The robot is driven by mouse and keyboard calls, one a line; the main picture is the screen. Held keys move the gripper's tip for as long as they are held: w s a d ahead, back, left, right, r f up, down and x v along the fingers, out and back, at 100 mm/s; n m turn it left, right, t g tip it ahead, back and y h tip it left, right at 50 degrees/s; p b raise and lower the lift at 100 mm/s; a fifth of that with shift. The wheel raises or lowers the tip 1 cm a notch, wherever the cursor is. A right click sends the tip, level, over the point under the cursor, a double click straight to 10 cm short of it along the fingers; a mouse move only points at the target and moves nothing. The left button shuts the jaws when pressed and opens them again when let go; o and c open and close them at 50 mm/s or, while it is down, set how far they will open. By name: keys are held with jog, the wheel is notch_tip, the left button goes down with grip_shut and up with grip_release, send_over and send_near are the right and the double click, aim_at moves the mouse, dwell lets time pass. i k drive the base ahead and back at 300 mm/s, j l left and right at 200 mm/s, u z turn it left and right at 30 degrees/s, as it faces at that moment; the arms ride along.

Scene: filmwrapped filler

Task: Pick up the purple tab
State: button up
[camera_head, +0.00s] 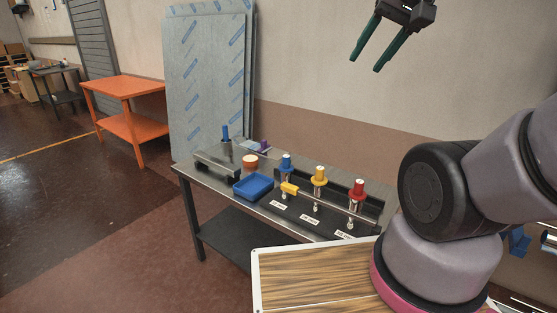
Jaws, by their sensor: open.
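A small purple object (264,146), which looks like the purple tab, shows at the back of the metal workbench (215,180). It is near a pale, flat item beside the orange-brown round container (250,161). It is too small to tell its exact shape or what it rests on. My gripper (365,65) is high at the top of the view, to the right of the tab and well above the bench. Its two green fingers are apart, with nothing between them.
The bench holds a blue tray (251,187), a metal block with a blue-topped part (218,162), and a rack with blue, yellow (319,176) and red (357,190) knobs. Film-marked sheets (208,85) lean on the wall behind. An orange table (125,88) stands at left.

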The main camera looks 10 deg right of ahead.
aim_at(263, 143)
jog(key=j+z, duration=0.1)
jog(key=j, duration=0.5)
jog(key=k+j, duration=0.15)
jog(key=j, duration=0.45)
jog(key=i+j+z, duration=0.2)
jog(key=i+j, duration=0.4)
jog(key=j, duration=0.1)
